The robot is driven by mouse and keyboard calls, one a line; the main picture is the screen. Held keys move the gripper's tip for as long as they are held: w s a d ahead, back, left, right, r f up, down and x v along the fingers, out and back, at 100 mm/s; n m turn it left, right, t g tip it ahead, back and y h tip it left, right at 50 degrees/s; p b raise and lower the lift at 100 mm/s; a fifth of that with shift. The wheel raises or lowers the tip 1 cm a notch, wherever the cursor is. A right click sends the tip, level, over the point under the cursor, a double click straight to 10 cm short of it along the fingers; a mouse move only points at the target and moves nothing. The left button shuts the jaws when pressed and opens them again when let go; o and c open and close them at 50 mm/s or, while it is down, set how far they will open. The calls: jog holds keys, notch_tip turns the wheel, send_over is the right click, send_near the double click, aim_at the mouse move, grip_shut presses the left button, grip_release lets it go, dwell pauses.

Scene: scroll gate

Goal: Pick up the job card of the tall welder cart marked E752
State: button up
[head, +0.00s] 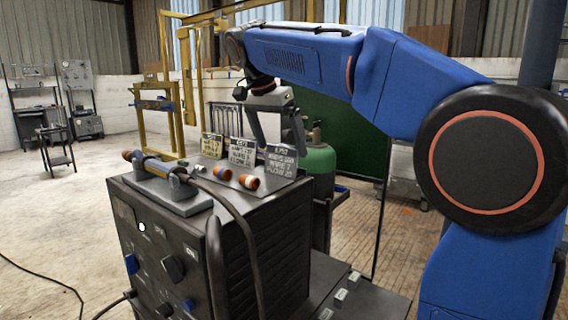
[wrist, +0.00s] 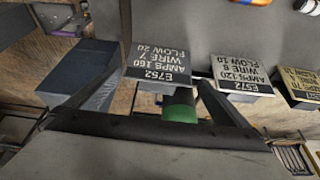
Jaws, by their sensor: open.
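The job card E752 (head: 281,160) is a dark grey plate with pale text, the rightmost of three cards standing along the top edge of the black welder cart (head: 180,240). In the wrist view, E752 (wrist: 160,66) appears upside down, reading AMPS 160, WIRE 7, FLOW 20. My gripper (head: 282,148) is open and empty above the cart top, with its fingers about the E752 card. In the wrist view, the fingertips (wrist: 163,72) lie to either side of the card. I cannot tell whether they touch it.
A card marked E572 (wrist: 242,76) and a yellowish card (wrist: 302,86) stand beside E752. Orange-ended cylinders (head: 249,182) and a torch on a rest (head: 160,168) are on the cart top. A green gas cylinder (head: 319,165) stands behind.

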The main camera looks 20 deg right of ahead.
aim_at(284, 160)
jog(key=shift+x, duration=1.95)
jog(key=shift+s+d, duration=0.1)
jog(key=shift+c, duration=0.3)
jog(key=c, duration=0.9)
